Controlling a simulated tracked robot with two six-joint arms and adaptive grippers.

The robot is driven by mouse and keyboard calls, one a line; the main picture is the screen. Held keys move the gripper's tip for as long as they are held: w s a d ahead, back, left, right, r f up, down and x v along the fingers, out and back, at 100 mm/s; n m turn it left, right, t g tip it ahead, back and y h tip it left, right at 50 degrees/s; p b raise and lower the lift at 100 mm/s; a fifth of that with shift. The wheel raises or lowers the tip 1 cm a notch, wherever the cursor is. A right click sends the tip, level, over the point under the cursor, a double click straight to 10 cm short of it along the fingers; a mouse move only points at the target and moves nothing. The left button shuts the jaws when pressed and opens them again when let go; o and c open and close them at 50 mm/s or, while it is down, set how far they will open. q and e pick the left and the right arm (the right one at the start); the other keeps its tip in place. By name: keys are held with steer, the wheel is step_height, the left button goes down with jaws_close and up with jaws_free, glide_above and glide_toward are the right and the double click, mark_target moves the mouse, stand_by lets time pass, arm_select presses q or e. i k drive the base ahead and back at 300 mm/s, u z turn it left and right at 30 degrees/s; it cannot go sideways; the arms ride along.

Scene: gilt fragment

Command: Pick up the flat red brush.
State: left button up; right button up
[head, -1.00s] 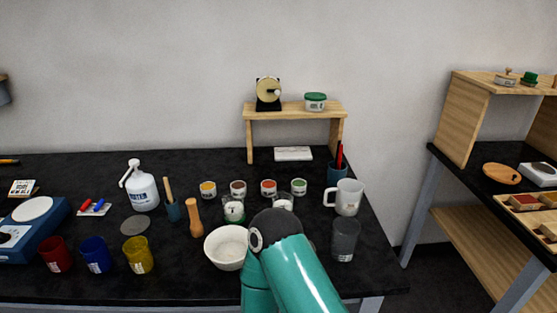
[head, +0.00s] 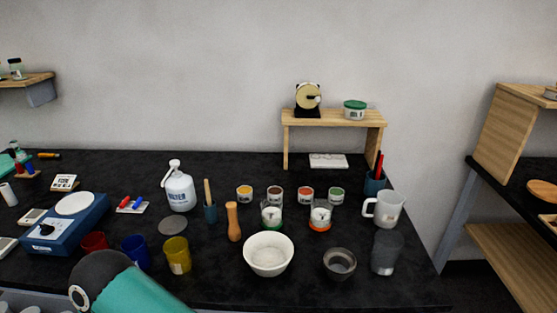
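Red and dark upright handles (head: 379,163) stand in a small blue cup (head: 374,184) at the right back of the black table, beside the wooden riser's right leg. The red one may be the flat red brush, but its shape is too small to tell. A short red item (head: 125,202) also lies beside a blue one on a white rest at the left. Neither gripper is in view. Only a teal link of one of my arms shows at the lower left, so finger states are hidden.
A white mug (head: 385,211) and a grey beaker (head: 386,252) stand in front of the cup. A white bowl (head: 269,255), a dark bowl (head: 340,263) and several small jars fill the middle. The wooden riser (head: 333,118) stands at the back.

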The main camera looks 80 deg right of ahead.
mark_target(378, 172)
steer(key=u, duration=0.5)
steer(key=k, duration=2.05)
steer(key=z, duration=0.9)
steer(key=k, duration=0.7)
steer(key=z, duration=0.4)
